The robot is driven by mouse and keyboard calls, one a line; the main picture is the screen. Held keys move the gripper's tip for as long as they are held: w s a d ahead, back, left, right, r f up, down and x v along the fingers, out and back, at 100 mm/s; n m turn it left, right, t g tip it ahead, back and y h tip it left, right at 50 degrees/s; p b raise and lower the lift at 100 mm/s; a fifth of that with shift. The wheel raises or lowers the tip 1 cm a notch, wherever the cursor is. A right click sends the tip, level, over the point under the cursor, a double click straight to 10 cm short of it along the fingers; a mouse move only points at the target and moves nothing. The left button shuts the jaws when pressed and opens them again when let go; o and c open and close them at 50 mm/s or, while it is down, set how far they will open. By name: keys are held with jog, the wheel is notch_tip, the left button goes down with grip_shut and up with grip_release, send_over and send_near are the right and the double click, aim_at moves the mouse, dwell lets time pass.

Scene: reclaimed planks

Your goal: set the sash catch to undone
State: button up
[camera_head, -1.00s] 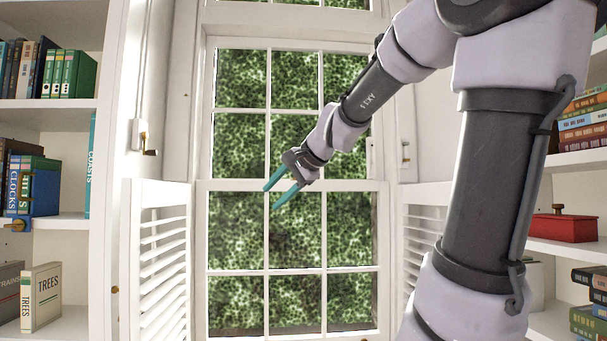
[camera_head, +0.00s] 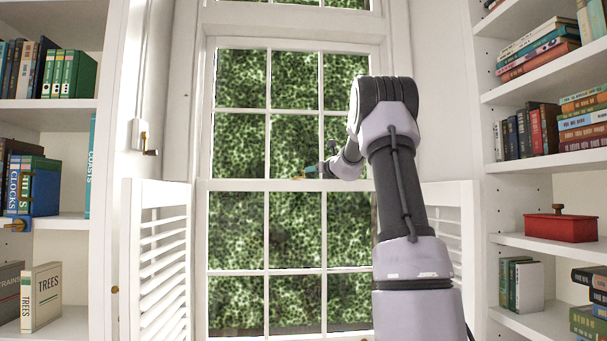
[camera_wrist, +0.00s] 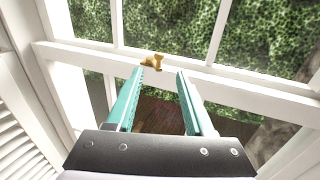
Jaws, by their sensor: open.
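The brass sash catch (camera_wrist: 152,61) sits on the white meeting rail (camera_wrist: 215,82) of the window, near the top middle of the wrist view. In the head view a small bit of the catch (camera_head: 299,178) shows on the rail (camera_head: 240,185), just left of my gripper. My gripper (camera_wrist: 164,73) is open and empty, its two teal fingers pointing toward the rail. The catch lies just beyond the left fingertip; I cannot tell whether they touch. In the head view my gripper (camera_head: 312,170) is small and partly hidden by my arm.
White louvred shutters (camera_head: 160,265) stand folded at both sides of the window. Bookshelves flank it, with books at left (camera_head: 40,190) and a red box (camera_head: 560,227) at right. A brass crank (camera_head: 149,150) is on the left frame. Space before the left panes is clear.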

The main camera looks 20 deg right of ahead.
jog(key=w, duration=1)
jog(key=shift+w+a, duration=0.2)
jog(key=shift+a, duration=0.15)
grip_shut()
